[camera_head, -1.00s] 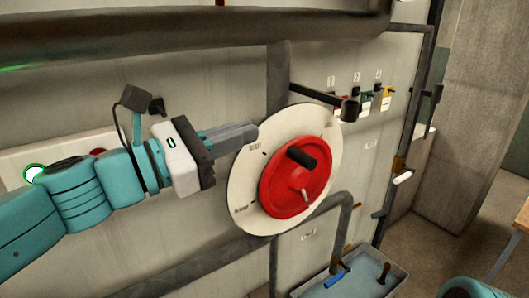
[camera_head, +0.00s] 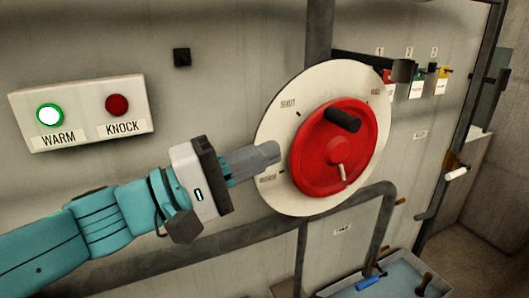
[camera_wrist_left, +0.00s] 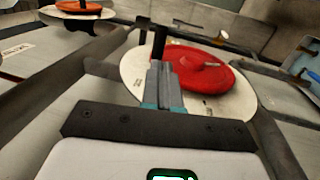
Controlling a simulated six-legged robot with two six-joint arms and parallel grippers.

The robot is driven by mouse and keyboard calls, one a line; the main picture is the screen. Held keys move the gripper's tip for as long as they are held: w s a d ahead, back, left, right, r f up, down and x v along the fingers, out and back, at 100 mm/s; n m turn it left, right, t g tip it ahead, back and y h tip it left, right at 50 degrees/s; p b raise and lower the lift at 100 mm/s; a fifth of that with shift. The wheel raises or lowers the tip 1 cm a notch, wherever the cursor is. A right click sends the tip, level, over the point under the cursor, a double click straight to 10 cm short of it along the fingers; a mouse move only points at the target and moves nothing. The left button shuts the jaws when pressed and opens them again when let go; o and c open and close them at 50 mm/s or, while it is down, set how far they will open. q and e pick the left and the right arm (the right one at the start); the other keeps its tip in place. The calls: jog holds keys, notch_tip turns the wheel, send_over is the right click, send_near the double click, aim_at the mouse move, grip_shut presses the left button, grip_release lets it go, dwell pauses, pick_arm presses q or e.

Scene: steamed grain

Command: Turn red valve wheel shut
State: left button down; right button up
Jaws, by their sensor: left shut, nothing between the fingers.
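The red valve wheel (camera_head: 318,160) is mounted on a round white dial plate (camera_head: 275,125) on the wall. A black handle (camera_head: 343,121) sticks out from its upper part, and a white pointer (camera_head: 342,174) points down. The dial reads SHUT at its upper left. My left gripper (camera_head: 277,153) is shut and empty, its fingertips in front of the dial's left side, beside the wheel's left edge. In the left wrist view the fingers (camera_wrist_left: 158,68) overlap the wheel's (camera_wrist_left: 215,74) near edge, with the handle (camera_wrist_left: 160,40) just beyond; contact cannot be told. My right gripper is not in view.
A panel (camera_head: 75,92) with a lit WARM button and a red KNOCK button is at left. A dark bracket (camera_head: 402,71) and coloured tags are at upper right. A pipe (camera_head: 382,225) bends below the dial above a blue-grey tray (camera_head: 405,268).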

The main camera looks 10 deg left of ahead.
aim_at(341, 122)
pick_arm(q)
jog(key=p+x, duration=0.3)
jog(key=x, duration=0.7)
jog(key=shift+w, duration=0.2)
jog(key=shift+s+r, duration=0.1)
jog(key=shift+d, duration=0.15)
